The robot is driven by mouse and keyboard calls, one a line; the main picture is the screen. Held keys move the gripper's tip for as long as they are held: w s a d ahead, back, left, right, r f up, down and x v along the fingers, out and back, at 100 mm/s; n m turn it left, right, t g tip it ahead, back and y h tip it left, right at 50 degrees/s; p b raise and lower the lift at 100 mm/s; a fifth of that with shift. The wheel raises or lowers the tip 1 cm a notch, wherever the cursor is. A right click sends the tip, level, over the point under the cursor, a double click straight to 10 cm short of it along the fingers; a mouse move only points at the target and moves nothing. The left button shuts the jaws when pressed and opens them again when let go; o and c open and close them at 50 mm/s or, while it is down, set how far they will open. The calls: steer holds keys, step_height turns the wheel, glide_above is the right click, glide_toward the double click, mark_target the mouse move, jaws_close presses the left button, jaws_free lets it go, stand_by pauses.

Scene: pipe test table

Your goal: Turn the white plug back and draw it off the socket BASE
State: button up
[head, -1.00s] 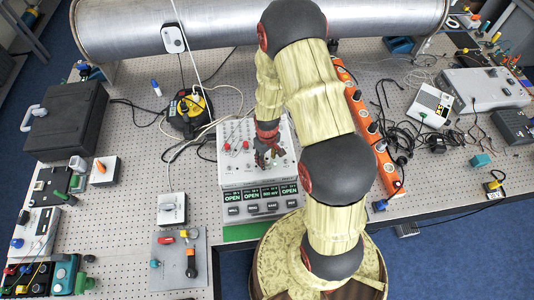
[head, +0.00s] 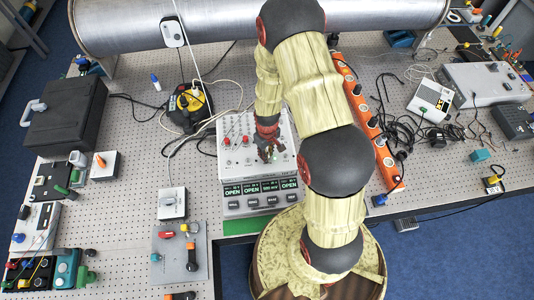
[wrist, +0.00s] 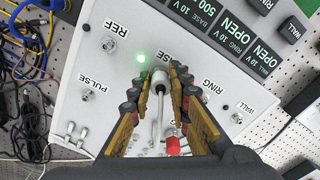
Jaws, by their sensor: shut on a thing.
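The white plug (wrist: 159,88) is between the fingers of my gripper (wrist: 160,85) in the wrist view, with a pale lead or shaft running back from it. My gripper is shut on it. The plug is at the BASE position of the grey socket box (wrist: 105,72), beside a lit green lamp. The fingers partly cover the BASE label, and I cannot tell how deep the plug sits. In the head view my gripper (head: 268,153) is over the right part of the box (head: 228,170), and the plug is not clearly visible there.
The REF (wrist: 108,44), PULSE (wrist: 87,93) and WALL (wrist: 238,116) sockets are nearby. A red knob (wrist: 172,146) is close to the fingers. The displays (head: 258,187) show OPEN on several channels and 500 mV on one. An orange power strip (head: 372,125) and cables lie to the right.

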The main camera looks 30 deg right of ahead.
jaws_close()
steer(key=n+b, duration=0.1)
steer(key=n, duration=0.1)
steer(key=shift+n, duration=1.6)
steer(key=shift+n+b, duration=0.5)
steer(key=shift+n, duration=0.4)
steer(key=n, duration=0.3)
steer(key=shift+b, duration=0.3)
steer(key=shift+n, duration=0.3)
